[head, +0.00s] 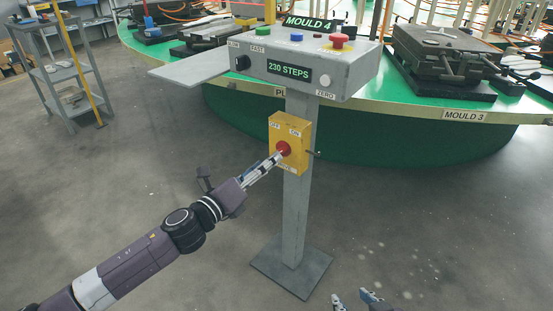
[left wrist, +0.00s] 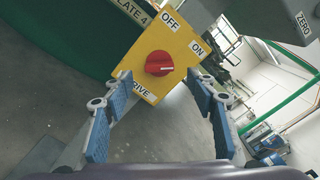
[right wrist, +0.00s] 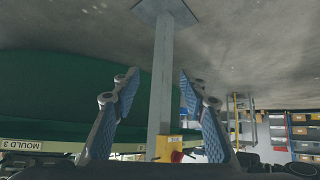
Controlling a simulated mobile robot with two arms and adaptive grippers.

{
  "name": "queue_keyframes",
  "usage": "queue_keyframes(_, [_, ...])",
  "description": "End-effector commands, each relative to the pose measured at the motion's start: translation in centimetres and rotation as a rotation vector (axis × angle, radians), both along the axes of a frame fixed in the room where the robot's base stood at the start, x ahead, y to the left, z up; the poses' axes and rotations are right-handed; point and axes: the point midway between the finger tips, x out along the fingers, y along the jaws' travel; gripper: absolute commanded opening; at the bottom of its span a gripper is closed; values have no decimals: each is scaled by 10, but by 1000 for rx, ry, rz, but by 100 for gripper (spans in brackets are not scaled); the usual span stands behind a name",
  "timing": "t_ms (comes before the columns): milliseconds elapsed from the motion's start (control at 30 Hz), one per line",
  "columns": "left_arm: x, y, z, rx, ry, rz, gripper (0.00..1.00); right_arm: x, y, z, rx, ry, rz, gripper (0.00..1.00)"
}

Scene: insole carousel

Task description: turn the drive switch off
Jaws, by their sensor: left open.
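The drive switch is a red knob (left wrist: 159,63) on a yellow box (left wrist: 178,84) with OFF, ON and DRIVE labels. In the head view the box (head: 275,127) is fixed to a grey post, with the knob (head: 284,149) on its front.
The post (head: 296,215) carries a grey control panel (head: 345,78) with buttons above the switch box. A green carousel (head: 400,130) with moulds stands behind. A grey shelf cart (head: 65,75) is at the far left. The floor around the post is clear.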

Motion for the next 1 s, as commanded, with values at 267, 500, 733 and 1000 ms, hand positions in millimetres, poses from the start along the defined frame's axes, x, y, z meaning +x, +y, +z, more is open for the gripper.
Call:
queue_keyframes(267, [34, -25, -1, -2, 1, 0, 52, 32, 13, 30, 42, -185, 13, 40])
queue_keyframes(500, [45, -33, 0, -3, 3, 1, 52, 43, 18, 45, 61, -262, 19, 40])
queue_keyframes(733, [46, -33, 0, -3, 3, 1, 52, 43, 18, 46, 61, -266, 19, 40])
queue_keyframes(1000, [46, -33, -1, -2, 3, 1, 25, 43, 18, 46, 61, -265, 19, 40])
